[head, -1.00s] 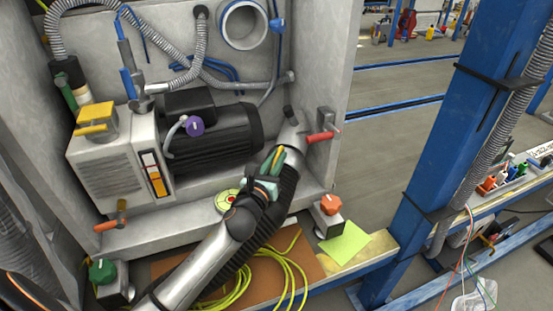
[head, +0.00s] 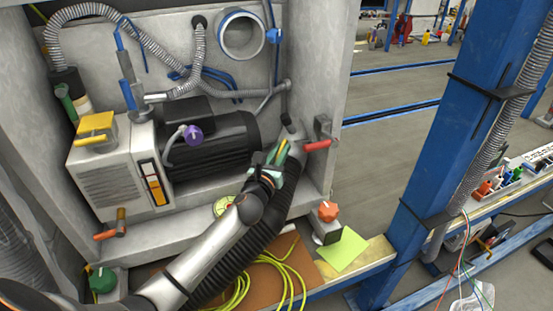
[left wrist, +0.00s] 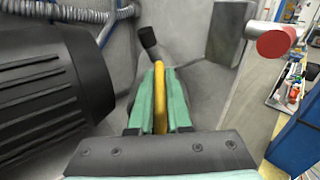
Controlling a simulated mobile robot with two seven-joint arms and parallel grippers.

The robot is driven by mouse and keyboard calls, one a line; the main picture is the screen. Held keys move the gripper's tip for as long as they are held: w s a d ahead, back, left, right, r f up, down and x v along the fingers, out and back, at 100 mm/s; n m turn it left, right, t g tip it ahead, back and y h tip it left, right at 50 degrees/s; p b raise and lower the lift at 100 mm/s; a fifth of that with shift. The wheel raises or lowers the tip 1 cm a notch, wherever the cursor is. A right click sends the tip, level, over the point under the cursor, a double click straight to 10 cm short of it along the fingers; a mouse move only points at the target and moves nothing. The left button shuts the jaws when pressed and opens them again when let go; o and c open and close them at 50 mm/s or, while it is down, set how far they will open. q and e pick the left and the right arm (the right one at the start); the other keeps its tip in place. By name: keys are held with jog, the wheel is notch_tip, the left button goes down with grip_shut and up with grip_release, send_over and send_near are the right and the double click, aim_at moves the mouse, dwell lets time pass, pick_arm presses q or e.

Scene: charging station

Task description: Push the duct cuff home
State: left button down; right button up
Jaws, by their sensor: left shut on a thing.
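My left gripper (head: 279,155) has green fingers and reaches into the right side of the grey cabinet. A dark cuff (head: 64,78) ends the grey corrugated hose (head: 95,19) at upper left; I cannot tell which piece is the duct cuff. My right gripper is not in view.
A black ribbed motor (head: 215,145) lies left of my gripper. A red-handled valve (head: 317,145) is close on the right. A blue-rimmed round port (head: 241,34) is above. Yellow cable (head: 270,280) coils below my arm; open floor lies right of the cabinet.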

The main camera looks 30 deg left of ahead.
pick_arm(q)
jog(key=shift+w+r, duration=0.2)
jog(key=shift+r, duration=0.05)
jog(key=c, duration=0.9)
grip_release()
jog(key=shift+w+f, duration=0.1)
jog(key=shift+f, duration=0.05)
jog(key=shift+o, duration=0.2)
jog(key=s, duration=0.7)
jog(key=s+d+p, duration=0.1)
jog(key=s, duration=0.3)
jog(key=shift+s+d, duration=0.1)
jog(key=shift+s, duration=0.1)
jog(key=shift+s+d, duration=0.1)
jog(key=shift+s, duration=0.45)
